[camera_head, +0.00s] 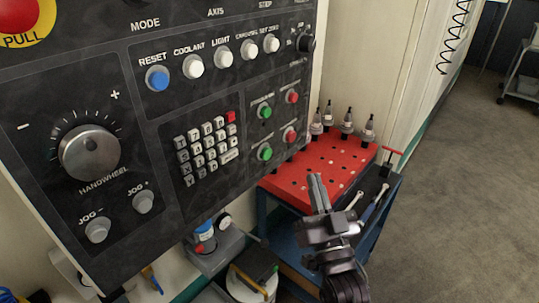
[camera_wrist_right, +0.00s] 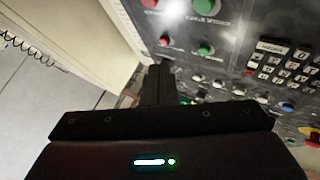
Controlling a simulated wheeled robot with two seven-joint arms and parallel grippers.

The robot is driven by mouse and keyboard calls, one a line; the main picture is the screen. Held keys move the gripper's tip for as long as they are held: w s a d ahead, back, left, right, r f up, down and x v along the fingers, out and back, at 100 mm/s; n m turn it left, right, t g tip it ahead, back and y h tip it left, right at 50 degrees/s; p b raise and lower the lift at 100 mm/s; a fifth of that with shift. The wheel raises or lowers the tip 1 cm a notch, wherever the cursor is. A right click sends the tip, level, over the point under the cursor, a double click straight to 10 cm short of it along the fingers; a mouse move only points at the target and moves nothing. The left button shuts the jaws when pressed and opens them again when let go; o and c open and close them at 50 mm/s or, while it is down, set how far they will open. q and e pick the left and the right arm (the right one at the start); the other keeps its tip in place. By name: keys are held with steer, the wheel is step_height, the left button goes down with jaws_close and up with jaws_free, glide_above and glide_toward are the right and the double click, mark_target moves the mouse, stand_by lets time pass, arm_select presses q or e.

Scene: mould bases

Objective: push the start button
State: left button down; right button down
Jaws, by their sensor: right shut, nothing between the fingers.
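The dark control panel (camera_head: 215,95) carries two green buttons, an upper one (camera_head: 264,112) and a lower one (camera_head: 264,152), each with a red button to its right. The wrist view shows the panel turned over; a green button (camera_wrist_right: 205,6) at its top edge has small lettering beside it that seems to read "start". My right gripper (camera_head: 317,178) is shut and empty, pointing up, to the right of and below the lower green button, apart from the panel. Its fingers also show in the wrist view (camera_wrist_right: 159,72). My left gripper is out of view.
A blue cart with a red tray (camera_head: 290,186) holding several tool holders stands behind my right gripper. A keypad (camera_head: 207,145), a row of round buttons, a handwheel (camera_head: 89,152) and a red-yellow pull knob (camera_head: 22,18) share the panel. Open floor (camera_head: 460,170) lies right.

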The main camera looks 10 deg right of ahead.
mark_target(266, 154)
steer(key=shift+s+d+r, duration=0.1)
steer(key=shift+s+r, duration=0.05)
steer(key=shift+r, duration=0.1)
steer(key=w+a, duration=0.5)
steer(key=w, duration=0.2)
steer(key=shift+a+b, duration=0.2)
steer(key=shift+b, duration=0.1)
steer(key=shift+w+a, duration=0.1)
stand_by(2.1)
steer(key=shift+w+a, duration=0.2)
steer(key=shift+w, duration=0.05)
